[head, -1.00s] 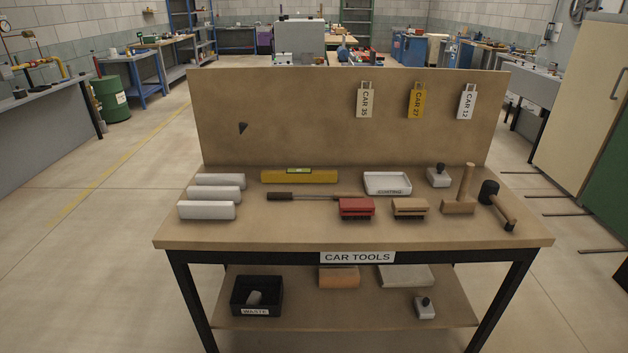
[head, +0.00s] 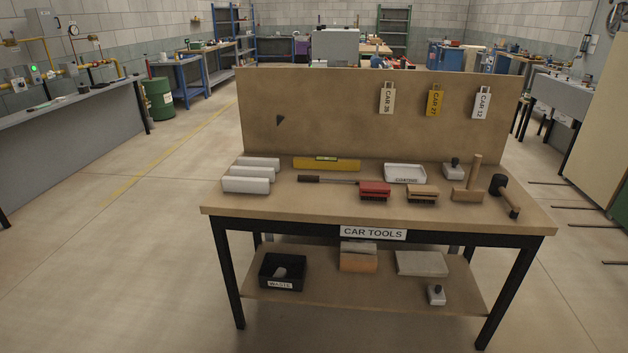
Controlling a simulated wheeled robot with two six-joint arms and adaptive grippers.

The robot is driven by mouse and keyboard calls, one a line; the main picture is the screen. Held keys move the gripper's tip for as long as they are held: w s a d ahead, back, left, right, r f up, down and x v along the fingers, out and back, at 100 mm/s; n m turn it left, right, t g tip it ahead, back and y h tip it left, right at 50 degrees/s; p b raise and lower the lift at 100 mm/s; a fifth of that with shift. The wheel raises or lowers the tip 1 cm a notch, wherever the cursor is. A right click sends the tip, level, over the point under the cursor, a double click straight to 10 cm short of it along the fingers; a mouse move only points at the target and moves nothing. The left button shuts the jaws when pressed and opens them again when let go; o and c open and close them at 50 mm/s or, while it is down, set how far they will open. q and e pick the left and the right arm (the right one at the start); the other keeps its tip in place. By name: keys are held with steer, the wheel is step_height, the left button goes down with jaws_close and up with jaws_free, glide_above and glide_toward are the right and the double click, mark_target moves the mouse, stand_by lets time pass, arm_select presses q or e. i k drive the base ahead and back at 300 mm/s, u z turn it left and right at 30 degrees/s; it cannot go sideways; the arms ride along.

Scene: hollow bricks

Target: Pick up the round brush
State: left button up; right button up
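No brush that is clearly round shows in the head view. On the bench top (head: 290,205) lie a red block brush (head: 374,190) and a tan wooden block brush (head: 422,193), both with dark bristles down. Left of the red one lies a long thin tool (head: 328,180) with a dark brown handle and a slim shaft; I cannot tell whether it is a brush. Neither of my grippers is in view.
The bench also holds white rolls (head: 246,185), a yellow level (head: 327,164), a white tray (head: 405,173), a T-shaped wooden tool (head: 468,181) and a black-headed mallet (head: 505,195). A black waste bin (head: 283,272) stands on the lower shelf. Floor left of the bench is clear.

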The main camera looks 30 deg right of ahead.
mark_target(300, 178)
steer(key=u, duration=0.4)
steer(key=i, duration=1.2)
steer(key=z, duration=0.45)
steer(key=i, duration=0.85)
steer(key=z, duration=0.85)
